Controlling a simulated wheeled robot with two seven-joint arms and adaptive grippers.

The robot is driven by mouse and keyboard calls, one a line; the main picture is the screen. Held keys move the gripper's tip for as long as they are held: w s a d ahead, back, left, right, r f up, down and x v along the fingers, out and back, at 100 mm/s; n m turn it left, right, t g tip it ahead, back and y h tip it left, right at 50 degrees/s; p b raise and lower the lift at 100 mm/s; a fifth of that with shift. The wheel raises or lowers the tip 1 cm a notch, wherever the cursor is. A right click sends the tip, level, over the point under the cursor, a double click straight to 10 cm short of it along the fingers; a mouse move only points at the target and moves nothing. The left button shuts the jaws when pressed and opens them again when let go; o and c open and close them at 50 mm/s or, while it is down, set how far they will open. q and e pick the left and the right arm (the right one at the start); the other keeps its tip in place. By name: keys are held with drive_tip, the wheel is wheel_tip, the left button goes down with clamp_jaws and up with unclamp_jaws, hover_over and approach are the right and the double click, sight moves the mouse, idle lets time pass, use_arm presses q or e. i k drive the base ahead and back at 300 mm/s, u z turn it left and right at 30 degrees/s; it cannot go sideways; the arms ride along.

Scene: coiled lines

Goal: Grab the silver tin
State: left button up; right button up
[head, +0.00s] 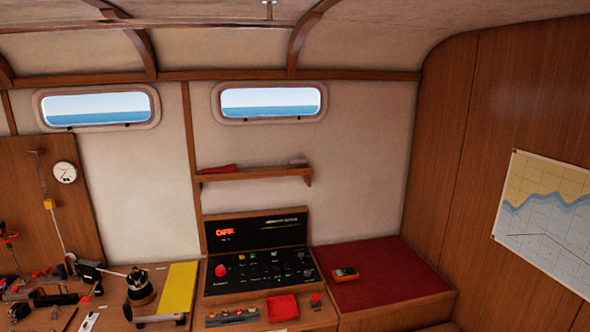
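A small grey, low thing (298,162) sits at the right end of the wooden wall shelf (255,175). It may be the silver tin, but it is too small to tell for sure. A dark and silvery rounded object (140,287) stands on the bench at the lower left, left of a yellow panel. I cannot tell what it is. Neither of my grippers shows in the head view.
A red item (218,169) lies on the shelf's left. Below is a black control panel (262,267), with a red cloth (282,308) in front. A red-topped seat (375,275) holds a small orange-and-dark device (345,273). The left bench (110,314) is cluttered with tools.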

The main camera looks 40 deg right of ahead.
sight(297, 163)
drive_tip(key=k, duration=0.35)
drive_tip(key=z, duration=0.85)
